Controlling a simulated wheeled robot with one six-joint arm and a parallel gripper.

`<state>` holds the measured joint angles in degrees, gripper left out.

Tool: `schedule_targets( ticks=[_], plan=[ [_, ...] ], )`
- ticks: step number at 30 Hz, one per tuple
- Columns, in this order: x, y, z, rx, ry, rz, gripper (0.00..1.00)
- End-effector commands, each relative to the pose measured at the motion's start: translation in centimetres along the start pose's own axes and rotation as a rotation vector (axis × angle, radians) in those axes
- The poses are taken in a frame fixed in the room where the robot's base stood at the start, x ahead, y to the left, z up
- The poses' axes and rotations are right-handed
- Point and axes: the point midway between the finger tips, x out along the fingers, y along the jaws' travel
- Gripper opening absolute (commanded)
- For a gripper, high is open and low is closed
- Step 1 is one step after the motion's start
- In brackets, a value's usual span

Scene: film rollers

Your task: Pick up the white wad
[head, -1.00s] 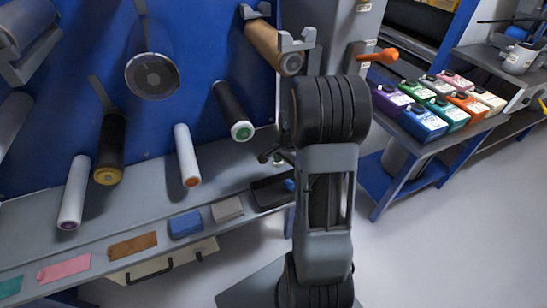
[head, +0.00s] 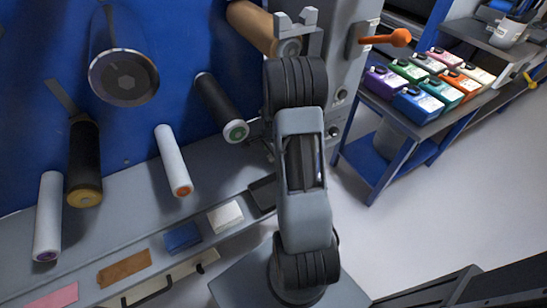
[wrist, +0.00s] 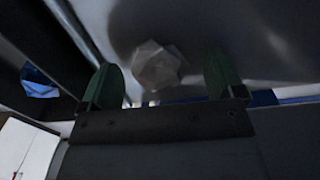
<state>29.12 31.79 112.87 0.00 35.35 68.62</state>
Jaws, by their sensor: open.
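The white wad (wrist: 158,66) is a pale, crumpled, faceted lump in the wrist view, on a grey surface. It shows between and beyond the two green fingertips of my gripper (wrist: 163,80). The fingers are apart with nothing held between them. I cannot tell how far the wad is from the fingertips. In the head view my arm covers the middle, and neither the wad nor the fingers can be made out clearly.
A blue crumpled piece (wrist: 38,82) lies in a dark recess at left. A white pad (head: 226,217) and blue pad (head: 182,237) lie along the grey shelf's front. Rollers, including a white one (head: 173,160), project above. An orange handle (head: 385,39) juts out at right.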

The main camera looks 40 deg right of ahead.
Motion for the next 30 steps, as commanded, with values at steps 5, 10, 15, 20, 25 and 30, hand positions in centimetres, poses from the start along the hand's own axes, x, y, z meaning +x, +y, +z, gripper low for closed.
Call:
schedule_targets(
  ticks=[5, 10, 15, 20, 25, 30],
  plan=[
    [1.25, 0.02, -0.11, 0.001, 0.0, 0.0, 0.88],
    [1.29, 0.01, -0.13, 0.001, 0.0, -0.001, 0.88],
    [1.28, 0.02, -0.12, 0.001, 0.0, -0.001, 0.79],
    [1.27, 0.02, -0.12, 0.001, 0.0, 0.0, 0.64],
    [1.27, 0.02, -0.12, 0.001, 0.0, 0.0, 0.47],
    [1.27, 0.02, -0.11, 0.001, 0.0, 0.0, 0.39]
  ],
)
